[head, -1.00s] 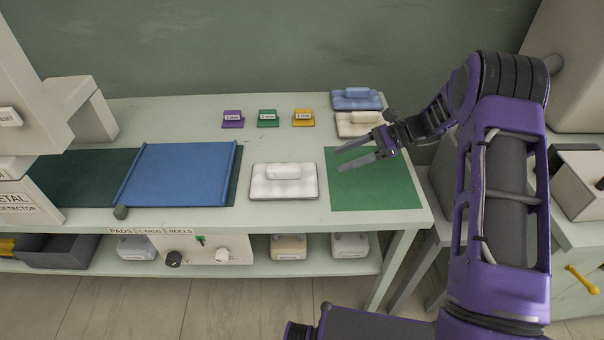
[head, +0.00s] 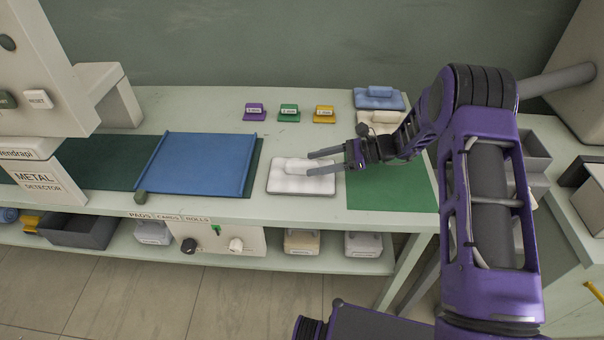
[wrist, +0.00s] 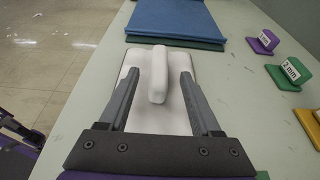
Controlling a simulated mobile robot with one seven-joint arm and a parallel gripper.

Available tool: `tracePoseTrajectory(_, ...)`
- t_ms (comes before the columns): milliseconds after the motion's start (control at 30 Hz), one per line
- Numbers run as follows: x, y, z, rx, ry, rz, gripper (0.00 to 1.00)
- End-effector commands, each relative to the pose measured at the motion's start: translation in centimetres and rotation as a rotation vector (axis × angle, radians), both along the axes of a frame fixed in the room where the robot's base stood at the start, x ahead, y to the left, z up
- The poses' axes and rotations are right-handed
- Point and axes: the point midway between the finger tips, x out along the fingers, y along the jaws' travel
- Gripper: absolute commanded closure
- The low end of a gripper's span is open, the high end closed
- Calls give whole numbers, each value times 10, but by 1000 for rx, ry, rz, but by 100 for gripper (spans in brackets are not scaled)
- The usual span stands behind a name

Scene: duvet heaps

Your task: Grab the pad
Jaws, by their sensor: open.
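A white pad (head: 288,184) with a raised handle on top lies on the pale green table. My gripper (head: 309,163) is open, with its two fingers reaching over the pad from the right in the head view. In the wrist view the white pad (wrist: 146,71) lies below and ahead, and its upright handle (wrist: 159,76) stands between the open fingers of my gripper (wrist: 157,80), apart from both. A blue pad (head: 378,98) and a cream pad (head: 377,128) lie at the back right of the table; my arm hides part of the cream one.
A green mat (head: 392,190) lies right of the white pad, and a blue mat (head: 195,163) lies left. Small purple (head: 255,112), green (head: 289,113) and yellow (head: 324,114) label stands are behind. The metal detector (head: 40,180) stands at far left.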

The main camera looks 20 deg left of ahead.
Motion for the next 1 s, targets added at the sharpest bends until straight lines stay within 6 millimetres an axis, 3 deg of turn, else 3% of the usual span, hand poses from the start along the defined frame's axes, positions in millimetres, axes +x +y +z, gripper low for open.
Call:
tracePoseTrajectory(267,-10,36,-15,0,1,3,35)
tracePoseTrajectory(567,-11,40,-16,0,-1,0,35)
tracePoseTrajectory(900,-11,40,-16,0,-1,1,96)
tracePoseTrajectory(1000,-11,40,-16,0,-1,1,100)
